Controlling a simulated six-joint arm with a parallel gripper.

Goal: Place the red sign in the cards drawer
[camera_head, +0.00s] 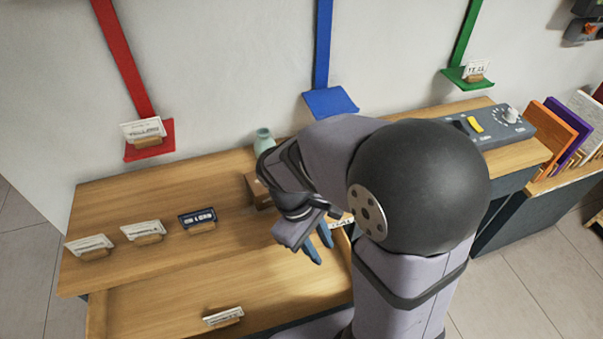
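A white card sign in a wooden holder (143,131) stands on the red wall ledge (150,153) at upper left; its small print is not readable. An open wooden drawer (150,305) extends at the front, with one white card in a wooden holder (223,319) inside. I cannot tell if this is the cards drawer. My gripper (318,243), with blue fingers, points down over the right part of the desk and drawer. Its fingers look apart, with nothing visible between them. Another white card (342,221) shows partly just right of the fingers; my arm hides the rest.
Two white cards (89,245) (143,231) and a dark sign (197,219) stand on the desk (130,195). A pale green vase (264,141) and wooden block (258,190) are near my arm. Blue ledge (331,101) is empty; green ledge (468,77) holds a card. A control box (492,125) stands right.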

